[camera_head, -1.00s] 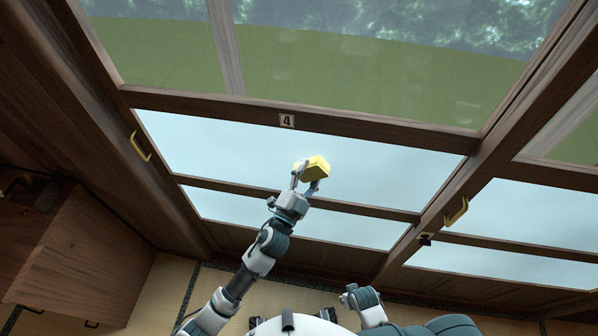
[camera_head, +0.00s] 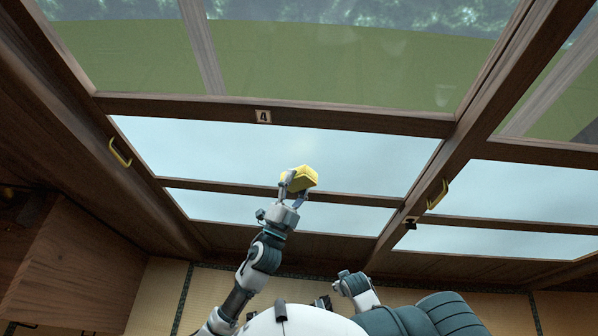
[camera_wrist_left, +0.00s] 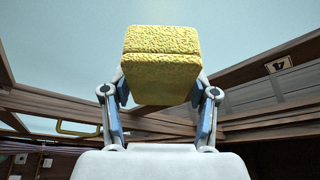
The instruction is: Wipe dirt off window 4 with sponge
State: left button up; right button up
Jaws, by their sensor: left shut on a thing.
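Window 4 has a dark wooden frame with a "4" label (camera_head: 263,116) on its cross rail. Below the label is a pale frosted pane (camera_head: 200,145). Above is a clear pane (camera_head: 330,70) showing green ground and trees, with faint pale smudges near its right side. I cannot make out dirt on the frosted pane. My left gripper (camera_head: 293,187) is shut on a yellow sponge (camera_head: 300,176), which appears in front of the frosted pane near its lower rail. The sponge fills the middle of the left wrist view (camera_wrist_left: 160,60). Contact with the glass cannot be told. My right gripper (camera_head: 344,280) is low, away from the window.
A yellow handle (camera_head: 120,151) is on the left frame post, and another handle (camera_head: 437,195) is on the right post. A wooden cabinet (camera_head: 80,265) stands at lower left. Tatami floor (camera_head: 215,285) lies below the window. Another window continues at right.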

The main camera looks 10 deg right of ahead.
pick_arm(q)
jog(key=shift+s+a, duration=0.25)
jog(key=shift+s, duration=0.2)
jog(key=shift+s+a, duration=0.25)
jog(key=shift+s, duration=0.5)
jog(key=shift+s+a, duration=0.2)
jog(key=shift+s, duration=0.5)
